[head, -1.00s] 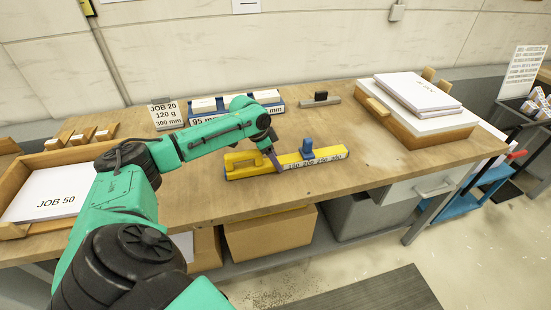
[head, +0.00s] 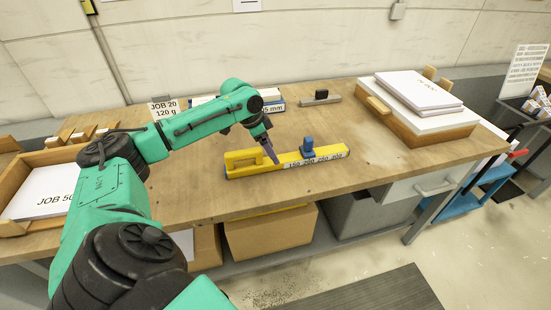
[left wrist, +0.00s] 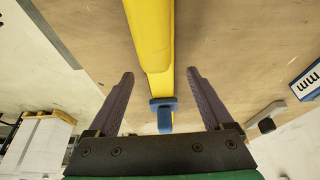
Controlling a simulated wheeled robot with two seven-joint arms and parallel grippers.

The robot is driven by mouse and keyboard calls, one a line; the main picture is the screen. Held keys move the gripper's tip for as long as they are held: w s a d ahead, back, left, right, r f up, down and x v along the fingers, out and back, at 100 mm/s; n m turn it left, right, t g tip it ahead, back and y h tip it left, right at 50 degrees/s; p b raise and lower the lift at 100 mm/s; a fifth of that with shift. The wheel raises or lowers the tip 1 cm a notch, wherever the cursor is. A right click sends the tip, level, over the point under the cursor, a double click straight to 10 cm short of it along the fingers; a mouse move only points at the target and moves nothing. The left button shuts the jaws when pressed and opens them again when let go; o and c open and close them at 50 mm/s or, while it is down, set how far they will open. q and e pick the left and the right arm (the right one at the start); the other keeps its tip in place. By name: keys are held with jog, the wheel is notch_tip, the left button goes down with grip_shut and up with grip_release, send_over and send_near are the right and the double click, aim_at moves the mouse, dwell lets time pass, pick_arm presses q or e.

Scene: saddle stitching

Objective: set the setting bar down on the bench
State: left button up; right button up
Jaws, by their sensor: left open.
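The yellow setting bar (head: 250,168) lies flat on the wooden bench (head: 370,150), near the bench's front edge. It has a handle loop at its left end, a blue slider (head: 307,147) on top and a number scale along its right part. My left gripper (head: 271,158) is just above the bar, near the handle end. In the left wrist view the two purple fingers (left wrist: 160,100) are spread wide, with the yellow bar (left wrist: 152,40) and its blue slider (left wrist: 162,112) between them and not gripped. My right gripper is not in view.
A paper stack on a wooden tray (head: 400,122) stands at the right. A small grey and black tool (head: 320,98) lies behind the bar. The JOB 20 card (head: 165,110) and labelled boxes (head: 270,101) stand at the back. A JOB 50 tray (head: 60,165) is at the left.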

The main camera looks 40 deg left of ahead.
pick_arm(q)
jog(key=v, duration=0.7)
jog(key=shift+s+r+b, duration=0.2)
jog(key=shift+r+b, duration=0.1)
jog(key=shift+b, duration=0.1)
jog(key=shift+f, duration=0.1)
